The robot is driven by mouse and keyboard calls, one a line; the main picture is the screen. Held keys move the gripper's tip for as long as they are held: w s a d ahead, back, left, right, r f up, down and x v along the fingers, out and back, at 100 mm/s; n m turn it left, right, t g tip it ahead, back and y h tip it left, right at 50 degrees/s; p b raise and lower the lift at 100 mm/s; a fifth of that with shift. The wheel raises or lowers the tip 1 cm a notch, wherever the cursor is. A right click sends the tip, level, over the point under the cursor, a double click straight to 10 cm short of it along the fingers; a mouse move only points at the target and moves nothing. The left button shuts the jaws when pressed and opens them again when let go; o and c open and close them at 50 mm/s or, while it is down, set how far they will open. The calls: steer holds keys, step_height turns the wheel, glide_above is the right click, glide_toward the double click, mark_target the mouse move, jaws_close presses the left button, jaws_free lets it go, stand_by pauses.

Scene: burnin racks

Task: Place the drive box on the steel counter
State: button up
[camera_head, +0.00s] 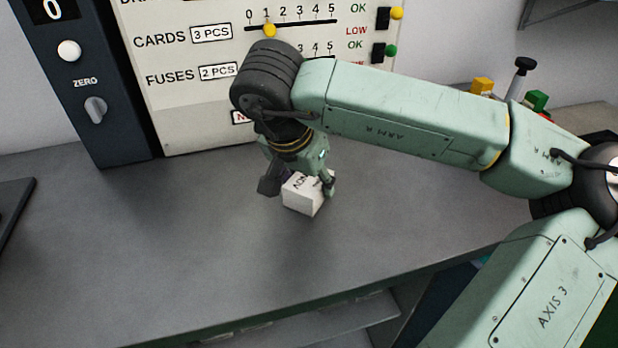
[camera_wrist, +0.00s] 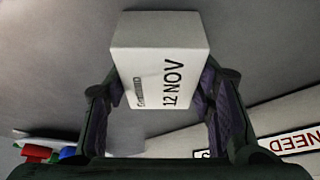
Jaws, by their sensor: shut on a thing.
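The drive box, a small white box (camera_head: 303,196) with black print, is held in my gripper (camera_head: 297,186) over the grey steel counter (camera_head: 180,240). Part of the box is hidden behind a finger in the head view.
A panel (camera_head: 185,60) with labels for cards and fuses stands at the back of the counter. A dark unit with a knob (camera_head: 95,108) is left of it. Coloured blocks (camera_head: 482,87) are at the back right.

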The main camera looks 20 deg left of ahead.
steer(key=o, duration=1.2)
steer(key=shift+o, duration=0.2)
steer(key=shift+r, duration=0.1)
steer(key=b+v, duration=0.1)
steer(key=v, duration=1.1)
steer(key=shift+w, duration=0.1)
